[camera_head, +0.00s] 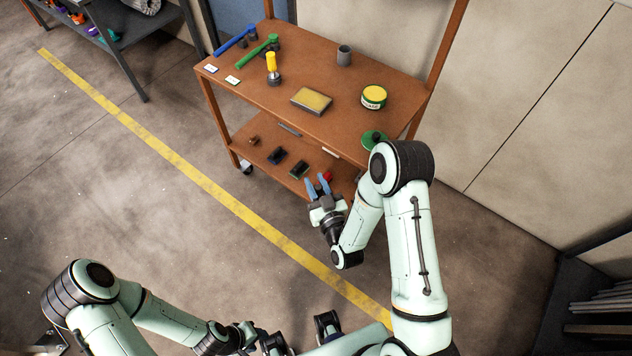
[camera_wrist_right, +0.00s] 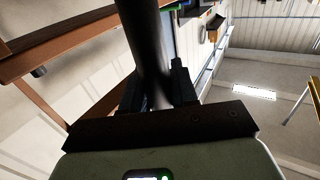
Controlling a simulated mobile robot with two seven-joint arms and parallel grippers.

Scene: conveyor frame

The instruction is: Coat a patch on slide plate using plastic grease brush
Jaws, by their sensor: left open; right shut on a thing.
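The slide plate (camera_head: 311,100), a flat grey block with a yellowish top, lies on the brown bench top. An open tin of grease (camera_head: 373,97) with a yellow-green label stands to its right. My right gripper (camera_head: 318,186) is in front of the bench, lower than its top and apart from the plate. In the right wrist view it is shut on a dark round handle (camera_wrist_right: 147,45); I cannot tell whether this is the brush. My left gripper (camera_head: 268,343) is low at the bottom of the head view, open and away from the bench.
A green lid (camera_head: 374,138) lies at the bench's front right. A yellow-handled tool (camera_head: 272,66), blue tool (camera_head: 235,40), green tool (camera_head: 262,48) and grey cup (camera_head: 344,55) stand or lie on the bench (camera_head: 325,72). The lower shelf (camera_head: 262,156) holds small items. Uprights rise behind.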

